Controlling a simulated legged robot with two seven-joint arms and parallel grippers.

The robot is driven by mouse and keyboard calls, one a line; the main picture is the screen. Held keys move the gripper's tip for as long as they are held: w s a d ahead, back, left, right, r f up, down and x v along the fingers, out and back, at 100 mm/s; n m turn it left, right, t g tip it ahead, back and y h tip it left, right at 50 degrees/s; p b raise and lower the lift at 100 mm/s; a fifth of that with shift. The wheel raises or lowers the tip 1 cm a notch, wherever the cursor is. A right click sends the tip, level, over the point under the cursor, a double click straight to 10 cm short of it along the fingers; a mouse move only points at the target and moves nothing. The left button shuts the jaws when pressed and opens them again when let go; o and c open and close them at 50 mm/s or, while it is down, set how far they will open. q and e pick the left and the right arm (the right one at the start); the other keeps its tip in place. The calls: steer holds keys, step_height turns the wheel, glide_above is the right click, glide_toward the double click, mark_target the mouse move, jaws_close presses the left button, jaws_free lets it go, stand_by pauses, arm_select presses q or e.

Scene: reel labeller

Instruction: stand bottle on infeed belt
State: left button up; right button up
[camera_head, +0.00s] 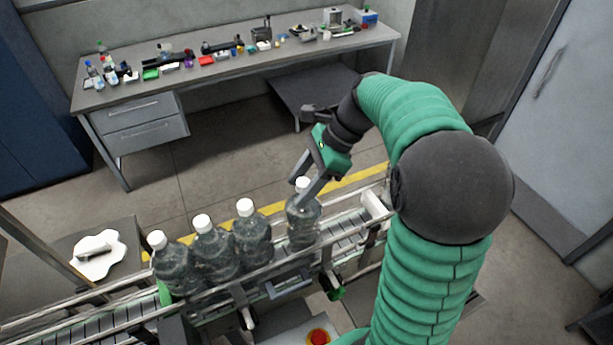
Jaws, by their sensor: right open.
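The infeed belt (345,226) runs from lower left to the middle right between metal rails. Three clear bottles with white caps, the left one (175,268), the middle one (215,245) and the right one (252,236), stand upright on it close together. A fourth clear bottle (303,222) stands upright on the belt to their right, apart from them. The far finger is partly hidden. My left gripper is not in view.
A grey bench (230,65) with many small items stands at the back. A red button (318,337) is at the bottom of the picture. A white puddle-shaped patch (98,255) lies left of the belt. Green-and-black clamps (333,287) sit at the near rail.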

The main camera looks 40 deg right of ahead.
steer(key=b+v, duration=0.1)
steer(key=v, duration=1.1)
steer(key=shift+w+f, duration=0.1)
